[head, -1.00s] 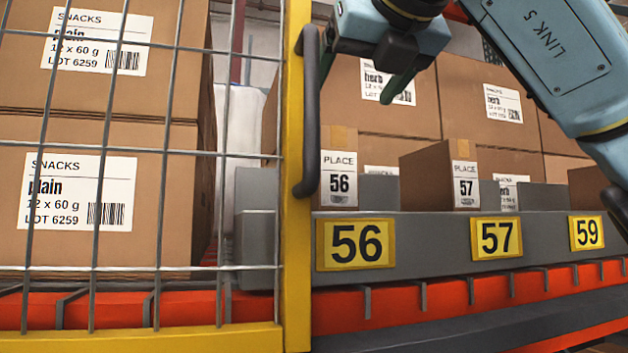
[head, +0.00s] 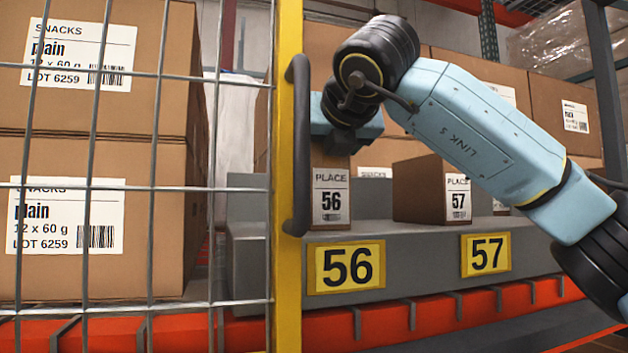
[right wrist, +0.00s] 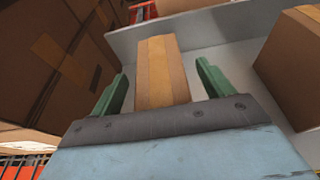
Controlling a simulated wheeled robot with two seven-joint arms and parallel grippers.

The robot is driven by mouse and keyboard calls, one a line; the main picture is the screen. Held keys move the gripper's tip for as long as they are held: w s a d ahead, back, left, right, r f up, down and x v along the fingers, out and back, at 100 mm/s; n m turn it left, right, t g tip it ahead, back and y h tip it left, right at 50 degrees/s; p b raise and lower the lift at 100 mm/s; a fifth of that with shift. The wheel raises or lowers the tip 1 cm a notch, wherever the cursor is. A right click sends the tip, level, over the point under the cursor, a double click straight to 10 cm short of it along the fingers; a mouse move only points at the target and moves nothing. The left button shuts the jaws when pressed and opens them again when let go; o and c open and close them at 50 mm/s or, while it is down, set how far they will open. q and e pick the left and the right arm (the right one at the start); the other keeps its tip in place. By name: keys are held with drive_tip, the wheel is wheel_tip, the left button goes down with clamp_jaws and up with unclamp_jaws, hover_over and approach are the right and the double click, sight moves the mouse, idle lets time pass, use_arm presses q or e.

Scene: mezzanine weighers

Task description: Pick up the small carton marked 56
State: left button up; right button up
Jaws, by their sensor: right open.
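The small carton marked 56 (head: 331,200) stands upright in the grey tray (head: 375,238), behind the yellow 56 plate (head: 346,266). Its label reads PLACE 56. My right gripper shows in the right wrist view (right wrist: 162,88), open, with one green finger on each side of the carton's taped top (right wrist: 162,72). Gaps show between the fingers and the carton. In the head view my right wrist hangs just above and behind this carton, and its fingers are hidden there. My left gripper is not in view.
A carton marked 57 (head: 430,190) stands to the right in the tray. A yellow post (head: 287,120) with a dark handle (head: 298,145) and a wire mesh (head: 150,187) stand close on the left. Large cartons (head: 100,205) fill the space behind the mesh.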

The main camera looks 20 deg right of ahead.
drive_tip(key=shift+s, duration=0.1)
drive_tip(key=c, duration=1.6)
drive_tip(key=shift+r, duration=0.1)
clamp_jaws()
drive_tip(key=shift+r, duration=0.1)
